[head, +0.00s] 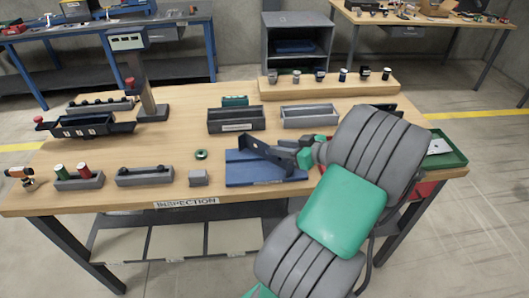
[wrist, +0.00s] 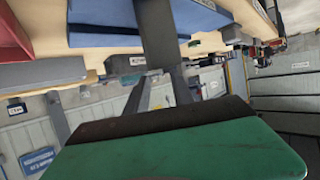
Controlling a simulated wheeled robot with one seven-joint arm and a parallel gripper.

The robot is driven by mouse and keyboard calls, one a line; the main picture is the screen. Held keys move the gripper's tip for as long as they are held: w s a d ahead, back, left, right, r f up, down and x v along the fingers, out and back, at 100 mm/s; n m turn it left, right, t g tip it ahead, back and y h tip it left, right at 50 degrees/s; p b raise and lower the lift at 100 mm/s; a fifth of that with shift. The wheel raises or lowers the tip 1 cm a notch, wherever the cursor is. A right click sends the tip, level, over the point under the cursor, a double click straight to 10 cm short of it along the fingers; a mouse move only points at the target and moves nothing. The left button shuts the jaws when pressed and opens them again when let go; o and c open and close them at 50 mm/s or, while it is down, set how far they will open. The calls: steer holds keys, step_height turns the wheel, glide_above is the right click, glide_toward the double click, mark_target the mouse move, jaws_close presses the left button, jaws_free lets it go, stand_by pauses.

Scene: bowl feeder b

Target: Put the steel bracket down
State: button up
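The steel bracket (head: 262,151) is a dark angled piece over the blue mat (head: 240,176) at the middle front of the bench. My gripper (head: 303,153) comes in from the right and is at the bracket's right end. In the wrist view the bracket (wrist: 158,35) is a dark bar running up from between the fingers (wrist: 158,85), which look closed on it. The blue mat (wrist: 100,40) lies behind it there. I cannot tell whether the bracket touches the mat or hangs just above it.
A dark bin (head: 237,126) and a grey bin (head: 310,121) stand behind the mat. A small grey block (head: 198,178) and a green ring (head: 201,155) lie to its left. A green tray (head: 452,156) is at the right end. Bare wood shows left of the mat.

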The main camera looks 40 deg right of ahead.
mark_target(267, 144)
steer(key=p+x, duration=0.1)
steer(key=x, duration=0.5)
steer(key=shift+d+p, duration=0.1)
steer(key=shift+p, duration=0.2)
jaws_close()
steer(key=shift+r, duration=0.1)
stand_by(0.9)
